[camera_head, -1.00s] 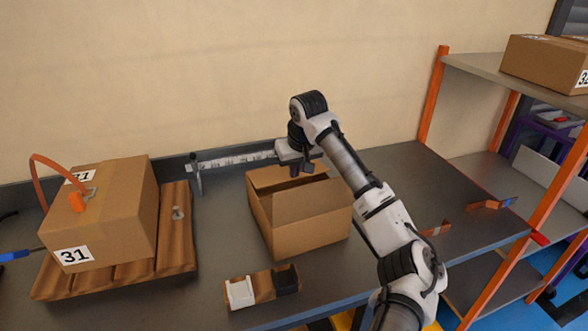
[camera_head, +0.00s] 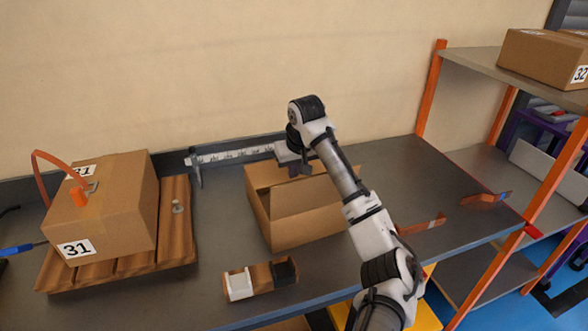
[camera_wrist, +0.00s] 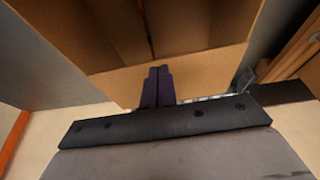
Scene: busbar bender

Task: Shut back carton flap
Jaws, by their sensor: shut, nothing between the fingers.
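The open brown carton (camera_head: 300,228) sits on the grey bench in the middle of the head view. Its back flap (camera_head: 266,175) is along the wall side and partly hidden behind my gripper; I take the light brown panel (camera_wrist: 212,72) in the wrist view to be it. That panel is not lying flat over the opening, and the carton's dark inside (camera_wrist: 105,35) shows past it. My gripper (camera_head: 300,170) is at the carton's back edge. Its dark fingers (camera_wrist: 158,86) are together and empty, overlapping the panel in the wrist view; contact is unclear.
A carton labelled 31 (camera_head: 105,215) stands on a slatted wooden board (camera_head: 176,225) at left. A ruler rail (camera_head: 230,157) runs along the wall behind. A small holder (camera_head: 262,280) lies in front. Orange brackets (camera_head: 422,225) and a shelf (camera_head: 480,70) are at right.

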